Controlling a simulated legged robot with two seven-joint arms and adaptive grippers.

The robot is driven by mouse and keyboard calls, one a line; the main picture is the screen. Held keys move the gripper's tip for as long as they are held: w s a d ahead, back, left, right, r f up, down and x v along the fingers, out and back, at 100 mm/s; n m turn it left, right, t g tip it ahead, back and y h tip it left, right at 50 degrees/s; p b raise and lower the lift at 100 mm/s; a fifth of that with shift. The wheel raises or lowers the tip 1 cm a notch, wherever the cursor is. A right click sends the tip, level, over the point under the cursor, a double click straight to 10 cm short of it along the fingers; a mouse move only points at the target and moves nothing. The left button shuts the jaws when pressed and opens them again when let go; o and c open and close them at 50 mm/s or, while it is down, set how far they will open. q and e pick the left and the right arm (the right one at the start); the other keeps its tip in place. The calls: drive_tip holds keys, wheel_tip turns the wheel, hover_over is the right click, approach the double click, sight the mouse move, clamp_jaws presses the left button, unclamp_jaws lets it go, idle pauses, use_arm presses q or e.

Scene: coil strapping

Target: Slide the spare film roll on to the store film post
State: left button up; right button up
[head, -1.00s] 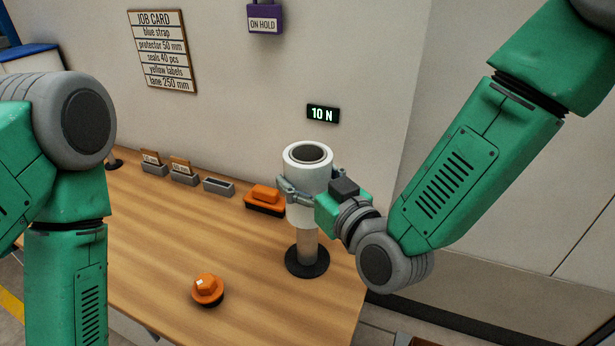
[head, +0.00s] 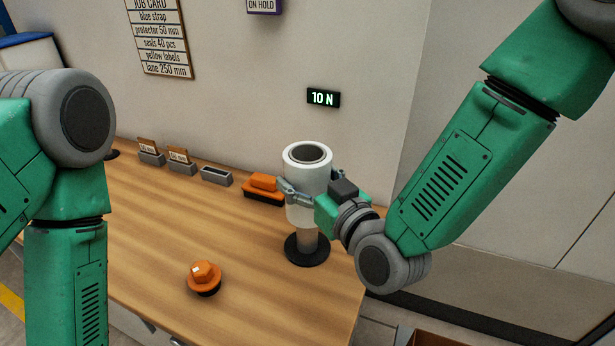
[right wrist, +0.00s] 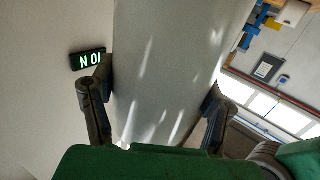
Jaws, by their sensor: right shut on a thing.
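The white spare film roll (head: 304,212), with a dark core at its top, is upright in the head view. My right gripper (head: 308,188) is shut on its sides. The grey store film post (head: 307,238) stands on a round black base directly below the roll, with a short length of post showing between roll and base. The post's top is hidden, so I cannot tell how far it is inside the roll. In the right wrist view the roll (right wrist: 165,70) fills the space between both fingers. My left gripper is out of view.
An orange block (head: 264,187) on a dark holder is left of the roll. An orange knob-like piece (head: 204,275) sits on the wooden bench (head: 140,240) in front. Small grey trays (head: 216,176) line the back. A "10 N" display (head: 323,97) is on the wall.

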wheel_tip(320, 180, down, 2)
drive_tip(key=shift+f+b, duration=0.1)
drive_tip(key=shift+b, duration=0.3)
drive_tip(key=shift+s+f+b, duration=0.1)
drive_tip(key=shift+f+b, duration=0.25)
drive_tip(key=shift+f, duration=0.25)
drive_tip(key=shift+w+r, duration=0.3)
drive_tip(key=shift+r, duration=0.1)
idle(0.3)
drive_tip(key=shift+f+b, duration=0.2)
drive_tip(key=shift+b, duration=0.2)
idle(0.9)
drive_tip(key=shift+f, duration=0.1)
